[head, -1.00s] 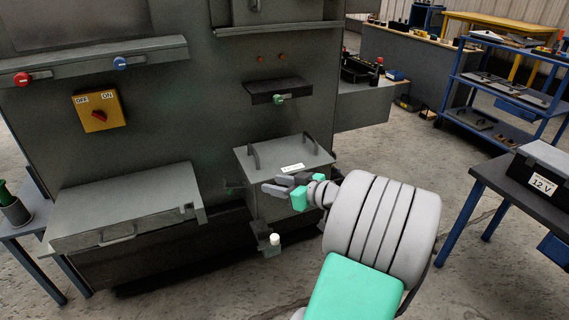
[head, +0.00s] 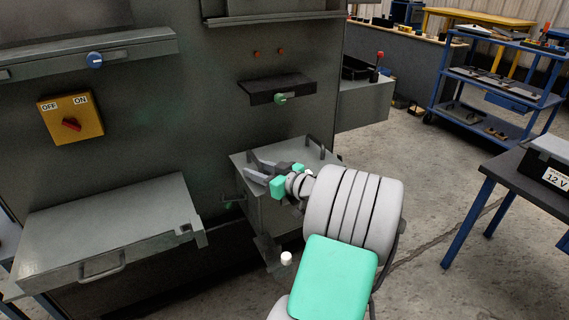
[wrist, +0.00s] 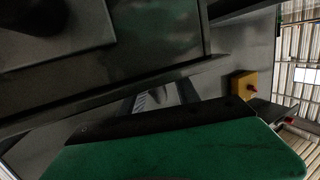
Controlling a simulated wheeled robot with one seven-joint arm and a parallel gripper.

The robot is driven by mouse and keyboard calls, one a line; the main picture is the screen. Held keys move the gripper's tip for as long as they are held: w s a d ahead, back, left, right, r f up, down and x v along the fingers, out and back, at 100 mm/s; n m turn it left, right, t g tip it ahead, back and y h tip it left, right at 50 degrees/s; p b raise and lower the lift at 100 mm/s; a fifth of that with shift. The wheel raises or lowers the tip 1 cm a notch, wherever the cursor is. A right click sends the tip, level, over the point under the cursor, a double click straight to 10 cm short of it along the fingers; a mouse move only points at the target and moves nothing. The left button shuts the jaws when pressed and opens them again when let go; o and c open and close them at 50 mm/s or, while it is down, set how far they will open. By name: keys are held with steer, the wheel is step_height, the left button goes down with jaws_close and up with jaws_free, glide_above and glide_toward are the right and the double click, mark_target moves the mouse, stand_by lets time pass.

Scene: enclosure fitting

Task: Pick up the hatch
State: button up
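The hatch is most likely the grey flat lid (head: 318,158) with two bar handles on top of the box in the middle of the head view. Its right handle (head: 315,146) shows clear. My gripper (head: 252,168) is over the left part of this lid, its two grey fingers apart and pointing left. The fingers and wrist hide the left handle and most of the white label. I cannot tell whether the left handle is between the fingers. The wrist view is dark, with a green part of my gripper across the bottom.
A grey cabinet wall stands behind, with a black shelf (head: 275,89) above the lid. A lower left box lid (head: 110,230) has a front handle. A white-capped post (head: 287,258) stands in front of the box. A yellow switch box (head: 70,118) is on the wall.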

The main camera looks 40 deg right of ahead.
steer(key=shift+w+a+f, duration=0.1)
steer(key=shift+w+f, duration=0.05)
steer(key=shift+w, duration=0.8)
jaws_close()
stand_by(0.6)
steer(key=shift+r, duration=0.25)
